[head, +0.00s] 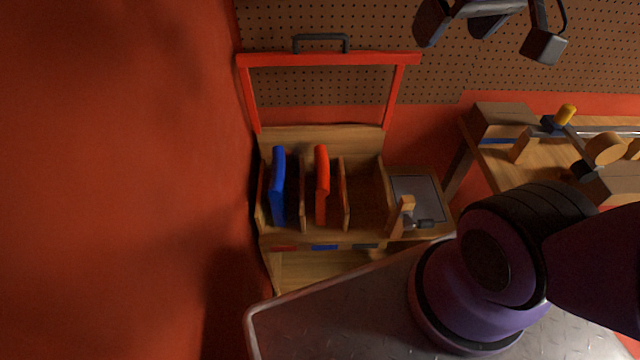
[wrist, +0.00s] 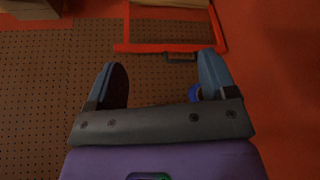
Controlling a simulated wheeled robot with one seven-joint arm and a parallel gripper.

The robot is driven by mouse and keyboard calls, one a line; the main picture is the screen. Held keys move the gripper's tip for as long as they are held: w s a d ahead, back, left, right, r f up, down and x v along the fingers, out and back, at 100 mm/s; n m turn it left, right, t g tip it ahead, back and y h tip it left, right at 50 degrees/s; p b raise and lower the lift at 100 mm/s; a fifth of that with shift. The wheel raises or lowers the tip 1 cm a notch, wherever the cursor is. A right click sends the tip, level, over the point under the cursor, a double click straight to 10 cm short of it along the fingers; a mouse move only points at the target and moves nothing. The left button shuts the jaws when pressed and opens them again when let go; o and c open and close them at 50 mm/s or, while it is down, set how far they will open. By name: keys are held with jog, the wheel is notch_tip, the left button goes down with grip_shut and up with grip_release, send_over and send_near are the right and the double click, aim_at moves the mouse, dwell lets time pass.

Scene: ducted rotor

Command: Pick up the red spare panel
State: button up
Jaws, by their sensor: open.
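The red spare panel (head: 322,185) stands upright in a slot of the wooden rack (head: 290,241), in the head view. A blue panel (head: 278,186) stands upright in the slot to its left. My gripper (head: 482,22) is high at the top right of the head view, well away from the panels. In the wrist view my gripper (wrist: 160,80) is open, with nothing between its two fingers. The red panel cannot be made out in the wrist view.
A red frame with a dark handle (head: 320,42) rises behind the rack. A small tray with a wooden clamp (head: 402,213) sits right of it. A workbench with tools (head: 545,165) is at the right. Pegboard (head: 340,20) covers the back wall; a red wall (head: 110,180) closes the left.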

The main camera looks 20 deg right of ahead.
jog(key=w+a+f+g, duration=0.1)
jog(key=w+f, duration=0.5)
jog(key=w, duration=0.4)
jog(key=m+g+y, duration=0.1)
jog(key=m+y, duration=0.3)
send_over(325, 166)
jog(key=s+d, duration=0.3)
notch_tip(325, 166, down, 37)
jog(key=shift+x, duration=3.2)
jog(key=shift+w+x, duration=0.15)
jog(key=shift+x, duration=1.2)
jog(key=shift+w+x, duration=0.1)
jog(key=shift+x, duration=1.25)
jog(key=shift+d, duration=0.1)
jog(key=shift+c, duration=0.4)
jog(key=shift+r, duration=0.1)
grip_shut()
